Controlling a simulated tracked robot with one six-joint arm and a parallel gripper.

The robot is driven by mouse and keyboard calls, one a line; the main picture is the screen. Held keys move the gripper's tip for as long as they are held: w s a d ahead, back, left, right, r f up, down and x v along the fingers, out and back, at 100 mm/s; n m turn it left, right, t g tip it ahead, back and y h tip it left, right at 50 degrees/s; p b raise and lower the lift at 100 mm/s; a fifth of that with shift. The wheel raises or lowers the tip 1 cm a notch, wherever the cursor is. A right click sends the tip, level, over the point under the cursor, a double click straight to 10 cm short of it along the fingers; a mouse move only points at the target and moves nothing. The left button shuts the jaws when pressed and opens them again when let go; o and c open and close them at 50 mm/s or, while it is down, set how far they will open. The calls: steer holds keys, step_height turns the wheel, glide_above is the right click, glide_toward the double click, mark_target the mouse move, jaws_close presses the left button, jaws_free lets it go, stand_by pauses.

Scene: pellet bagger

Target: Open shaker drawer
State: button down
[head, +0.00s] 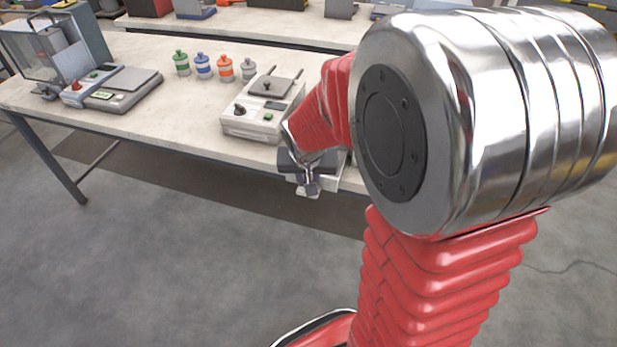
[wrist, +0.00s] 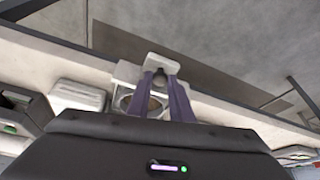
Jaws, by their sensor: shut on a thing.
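My gripper (head: 309,186) is at the front edge of the bench in the head view, pointing down and toward the floor side. In the wrist view its two purple-grey fingers (wrist: 160,80) are shut on the pale handle of the shaker drawer (wrist: 126,72). The drawer is whitish, with a round opening or dish partly showing between and beside the fingers. In the head view a pale piece of the drawer (head: 331,183) shows beside my gripper, jutting past the bench edge. My arm hides most of the shaker body, and how far the drawer is out cannot be told.
A pale bench (head: 150,125) carries a white device with a knob (head: 257,125), several small colored bottles (head: 203,66), a scale (head: 122,90) and a clear-fronted cabinet (head: 55,50). Open grey floor (head: 180,260) lies in front of the bench.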

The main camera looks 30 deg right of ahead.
steer(key=c, duration=1.6)
jaws_free()
steer(key=shift+r, duration=0.1)
steer(key=v, duration=1.3)
steer(key=shift+s+a+r, duration=0.15)
steer(key=shift+r, duration=0.05)
